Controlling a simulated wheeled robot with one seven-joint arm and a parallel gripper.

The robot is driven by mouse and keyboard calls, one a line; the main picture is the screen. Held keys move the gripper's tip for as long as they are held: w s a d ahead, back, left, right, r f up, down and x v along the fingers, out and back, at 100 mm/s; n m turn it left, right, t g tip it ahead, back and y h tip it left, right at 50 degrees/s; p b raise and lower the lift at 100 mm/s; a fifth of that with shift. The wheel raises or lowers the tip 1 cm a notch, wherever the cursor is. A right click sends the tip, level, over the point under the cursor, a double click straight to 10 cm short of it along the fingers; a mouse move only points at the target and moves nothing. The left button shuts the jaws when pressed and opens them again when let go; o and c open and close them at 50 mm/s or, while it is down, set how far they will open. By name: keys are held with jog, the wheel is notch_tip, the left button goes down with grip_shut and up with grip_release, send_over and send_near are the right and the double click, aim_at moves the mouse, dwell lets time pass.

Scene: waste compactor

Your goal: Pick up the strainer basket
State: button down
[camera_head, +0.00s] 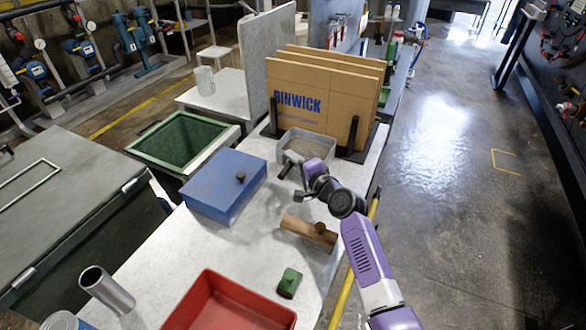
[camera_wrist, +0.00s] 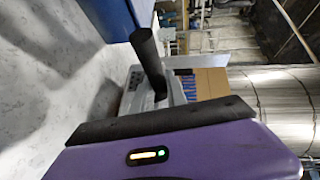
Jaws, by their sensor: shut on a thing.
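The strainer basket (camera_head: 308,146) is a grey, open-topped rectangular container with a speckled inside. It stands at the far end of the white table, in front of the cardboard panels. My gripper (camera_head: 289,165) is at its near left rim and is shut on the basket's edge. In the wrist view the grey basket (camera_wrist: 178,92) shows behind the dark fingers, partly hidden by them and by my purple gripper body. The basket looks level; whether it touches the table is hidden.
Upright cardboard panels (camera_head: 340,92) in a black rack stand right behind the basket. A blue box (camera_head: 222,190) with a knob is to the left. A wooden block (camera_head: 300,231), a green block (camera_head: 289,283) and a red tray (camera_head: 235,303) are nearer. A green-rimmed bin (camera_head: 165,160) stands left of the table.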

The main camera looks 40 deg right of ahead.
jog(key=shift+f, duration=1.2)
jog(key=shift+f+b, duration=0.15)
jog(key=shift+b, duration=0.25)
jog(key=c, duration=1.7)
grip_release()
jog(key=shift+f, duration=0.15)
jog(key=o, duration=0.4)
